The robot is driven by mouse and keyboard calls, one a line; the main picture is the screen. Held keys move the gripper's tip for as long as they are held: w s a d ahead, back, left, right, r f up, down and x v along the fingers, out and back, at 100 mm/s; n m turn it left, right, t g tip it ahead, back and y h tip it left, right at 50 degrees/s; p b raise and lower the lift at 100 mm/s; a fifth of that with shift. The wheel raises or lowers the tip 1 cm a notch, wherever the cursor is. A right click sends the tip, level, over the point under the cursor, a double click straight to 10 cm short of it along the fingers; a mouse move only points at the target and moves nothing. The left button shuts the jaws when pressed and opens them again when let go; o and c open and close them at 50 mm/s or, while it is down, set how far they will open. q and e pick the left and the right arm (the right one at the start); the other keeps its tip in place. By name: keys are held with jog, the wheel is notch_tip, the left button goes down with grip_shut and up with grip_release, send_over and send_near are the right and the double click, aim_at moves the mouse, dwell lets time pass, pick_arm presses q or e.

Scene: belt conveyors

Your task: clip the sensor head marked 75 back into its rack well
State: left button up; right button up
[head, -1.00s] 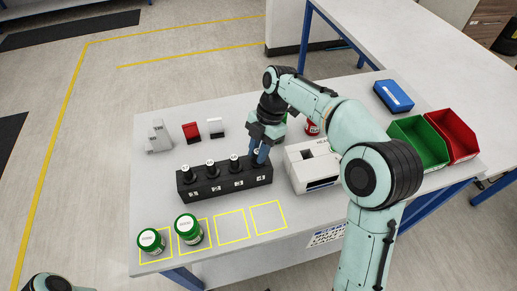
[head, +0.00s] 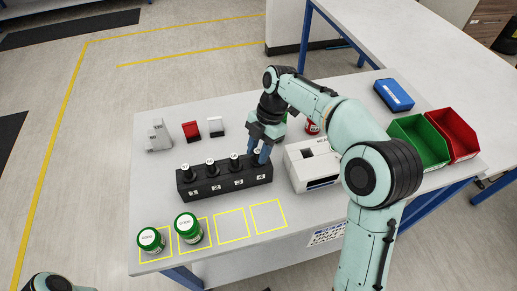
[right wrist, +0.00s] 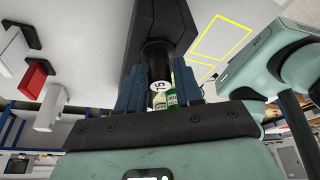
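The sensor head marked 75 (right wrist: 159,86) is a black cylinder with a white round label, seen between my right gripper's blue fingers in the right wrist view. My right gripper (head: 260,154) is shut on it, over the rightmost well, marked 4, of the black rack (head: 224,189). The head stands upright in line with that well; the fingers partly hide it, and I cannot tell how deep it sits. My left gripper is out of view; only a bit of my left arm shows at the lower left.
A white device (head: 311,163) stands close right of the rack. Green-lidded jars (head: 188,228) stand on yellow-outlined squares in front; two squares are empty. Small blocks (head: 191,131) stand behind. Green (head: 417,139) and red bins (head: 452,134) and a blue box (head: 394,95) are at right.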

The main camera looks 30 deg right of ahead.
jog(key=shift+o, duration=1)
pick_arm(q)
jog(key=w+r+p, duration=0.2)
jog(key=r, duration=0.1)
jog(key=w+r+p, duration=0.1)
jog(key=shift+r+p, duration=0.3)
jog(key=shift+p, duration=0.05)
pick_arm(e)
jog(key=v, duration=1.3)
jog(key=shift+r, duration=0.2)
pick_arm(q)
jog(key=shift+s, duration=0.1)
